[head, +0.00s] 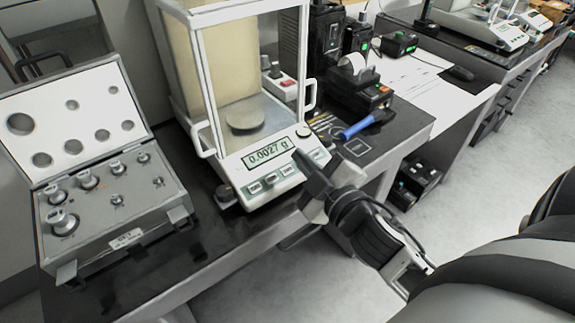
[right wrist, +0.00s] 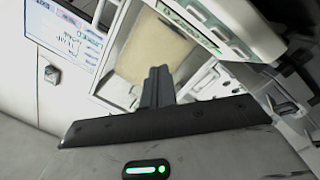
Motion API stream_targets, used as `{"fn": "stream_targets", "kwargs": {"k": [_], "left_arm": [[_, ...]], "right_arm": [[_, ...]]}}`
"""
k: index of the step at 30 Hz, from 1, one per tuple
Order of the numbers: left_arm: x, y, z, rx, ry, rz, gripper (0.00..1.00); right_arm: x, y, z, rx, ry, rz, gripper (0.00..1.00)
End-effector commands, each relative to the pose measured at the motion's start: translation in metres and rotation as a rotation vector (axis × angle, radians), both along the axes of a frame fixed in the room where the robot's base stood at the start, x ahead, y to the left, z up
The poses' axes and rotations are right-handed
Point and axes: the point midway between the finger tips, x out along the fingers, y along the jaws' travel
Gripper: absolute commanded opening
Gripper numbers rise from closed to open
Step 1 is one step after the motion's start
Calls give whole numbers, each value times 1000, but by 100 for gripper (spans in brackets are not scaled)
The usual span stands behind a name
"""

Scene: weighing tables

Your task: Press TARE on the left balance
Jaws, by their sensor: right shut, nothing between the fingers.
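A balance (head: 262,172) with a glass draft shield stands on the dark bench, and its display (head: 269,155) reads 0.0027 g. Several small keys (head: 271,180) run along its front edge below the display; their labels are too small to read. A round pan (head: 244,118) inside the shield is empty. My right gripper (head: 312,165) is shut and empty, just right of the display and keys; I cannot tell whether it touches the balance. In the right wrist view its closed fingers (right wrist: 157,85) point at the balance, whose display (right wrist: 185,12) shows at the top. My left gripper is not in view.
An open case of weights (head: 110,210) stands left of the balance. A blue-handled tool (head: 365,124) and a small printer (head: 360,90) lie to its right. More balances (head: 490,25) stand on the far bench. The floor at right is free.

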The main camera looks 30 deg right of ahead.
Motion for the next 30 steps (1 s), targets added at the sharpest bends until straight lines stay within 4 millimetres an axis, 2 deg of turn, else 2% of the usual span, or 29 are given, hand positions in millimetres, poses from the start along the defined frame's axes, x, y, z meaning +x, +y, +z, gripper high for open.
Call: {"fn": "stream_targets", "kwargs": {"k": [1, 3, 5, 6, 8, 10, 12, 15, 20, 30], "left_arm": [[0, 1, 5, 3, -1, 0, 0], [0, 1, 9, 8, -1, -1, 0], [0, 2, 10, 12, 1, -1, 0], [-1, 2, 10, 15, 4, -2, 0], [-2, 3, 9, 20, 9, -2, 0], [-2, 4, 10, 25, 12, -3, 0], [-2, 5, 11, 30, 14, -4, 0], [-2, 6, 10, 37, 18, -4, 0], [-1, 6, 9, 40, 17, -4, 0], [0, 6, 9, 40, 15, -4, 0]], "right_arm": [[6, -1, 36, -156, -121, 51, 0], [9, 10, 80, -446, -295, 166, 0], [7, 24, 101, -708, -399, 281, 0], [5, 33, 105, -878, -439, 362, 0], [2, 40, 102, -1115, -458, 478, 0], [2, 38, 89, -1351, -429, 600, 0], [2, 28, 74, -1535, -367, 699, 0], [1, 8, 58, -1709, -265, 795, 0], [0, -9, 46, -1816, -172, 859, 0], [0, -10, 43, -1820, -167, 863, 0]]}}
